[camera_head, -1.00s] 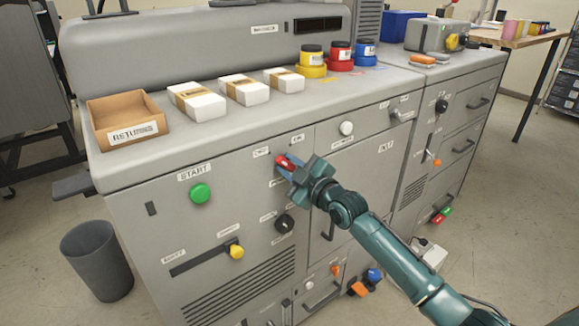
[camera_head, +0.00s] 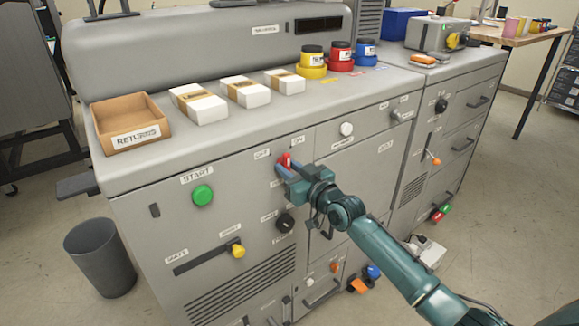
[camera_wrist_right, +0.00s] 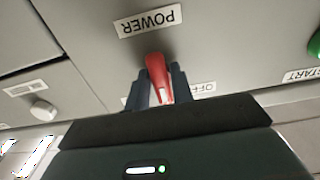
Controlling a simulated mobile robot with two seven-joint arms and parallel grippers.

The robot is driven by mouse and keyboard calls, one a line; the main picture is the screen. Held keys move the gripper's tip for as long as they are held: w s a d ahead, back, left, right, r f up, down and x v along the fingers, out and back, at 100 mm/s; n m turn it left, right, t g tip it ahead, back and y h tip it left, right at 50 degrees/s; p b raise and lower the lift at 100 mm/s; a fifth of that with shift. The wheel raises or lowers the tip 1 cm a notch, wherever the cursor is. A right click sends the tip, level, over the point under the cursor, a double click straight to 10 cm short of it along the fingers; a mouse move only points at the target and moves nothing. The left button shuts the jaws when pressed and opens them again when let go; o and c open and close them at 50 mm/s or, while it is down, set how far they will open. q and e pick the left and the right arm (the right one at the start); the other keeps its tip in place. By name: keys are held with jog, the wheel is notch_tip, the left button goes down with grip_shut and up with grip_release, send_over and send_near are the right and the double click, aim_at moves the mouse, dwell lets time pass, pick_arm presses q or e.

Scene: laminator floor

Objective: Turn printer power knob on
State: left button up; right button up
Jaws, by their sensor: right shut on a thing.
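The red power knob (camera_head: 286,160) is on the grey front panel of the machine, below the OFF label (camera_head: 262,154) and the ON label (camera_head: 298,141). My right gripper (camera_head: 284,166) is shut on the knob, its fingers on either side of the red handle. In the right wrist view, which is upside down, the red handle (camera_wrist_right: 159,78) stands between the two dark fingers (camera_wrist_right: 158,92), near the POWER label (camera_wrist_right: 149,20). The handle looks about upright, between the two labels. The ON label is mostly hidden there. My left gripper is not in view.
A green START button (camera_head: 202,195) is left of the knob, and a black dial (camera_head: 285,223) is just below it. A yellow slider (camera_head: 238,251) is lower left. White boxes (camera_head: 247,92) and ink jars (camera_head: 312,60) stand on top. A bin (camera_head: 100,258) stands on the floor.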

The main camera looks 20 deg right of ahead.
jog(key=m, duration=0.4)
jog(key=shift+m, duration=0.3)
jog(key=m, duration=0.4)
jog(key=shift+a+p, duration=0.1)
jog(key=shift+p, duration=0.25)
jog(key=shift+m, duration=0.3)
jog(key=o, duration=0.9)
jog(key=shift+o, duration=0.2)
jog(key=shift+s, duration=0.15)
jog(key=v, duration=1.3)
jog(key=shift+r, duration=0.15)
